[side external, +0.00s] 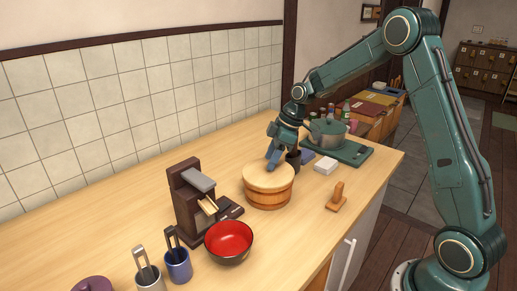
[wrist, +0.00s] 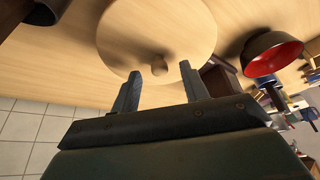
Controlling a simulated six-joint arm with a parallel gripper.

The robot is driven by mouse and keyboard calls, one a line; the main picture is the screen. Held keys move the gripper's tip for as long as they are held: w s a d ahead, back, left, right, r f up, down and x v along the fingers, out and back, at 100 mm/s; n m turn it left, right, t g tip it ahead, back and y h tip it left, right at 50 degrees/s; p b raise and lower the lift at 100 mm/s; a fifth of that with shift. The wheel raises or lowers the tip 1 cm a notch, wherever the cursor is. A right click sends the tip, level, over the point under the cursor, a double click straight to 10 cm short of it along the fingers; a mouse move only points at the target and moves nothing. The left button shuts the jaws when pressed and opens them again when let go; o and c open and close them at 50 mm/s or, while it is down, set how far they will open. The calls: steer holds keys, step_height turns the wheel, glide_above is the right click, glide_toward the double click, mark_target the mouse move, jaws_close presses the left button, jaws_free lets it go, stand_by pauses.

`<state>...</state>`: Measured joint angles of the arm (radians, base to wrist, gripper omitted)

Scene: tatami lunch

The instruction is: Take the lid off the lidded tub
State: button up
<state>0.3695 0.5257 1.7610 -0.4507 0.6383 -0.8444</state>
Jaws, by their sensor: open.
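The lidded tub (side external: 268,195) is a round wooden tub standing on the counter. Its pale round wooden lid (side external: 262,180) sits on top of it. In the wrist view the lid (wrist: 185,28) fills the upper middle, with a small round knob (wrist: 159,68) on it. My gripper (side external: 273,163) is over the lid, coming from behind it in the side view. In the wrist view my gripper (wrist: 159,84) is open, its two fingers apart on either side of the knob. I cannot tell whether the fingertips touch the lid.
A red-lined bowl (side external: 229,241) and a dark wooden device (side external: 188,203) stand left of the tub. Cups with utensils (side external: 178,264) stand at the front left.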

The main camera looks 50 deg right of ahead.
steer(key=shift+w+a+f, duration=0.15)
steer(key=shift+f, duration=0.4)
steer(key=shift+c, duration=0.3)
jaws_close()
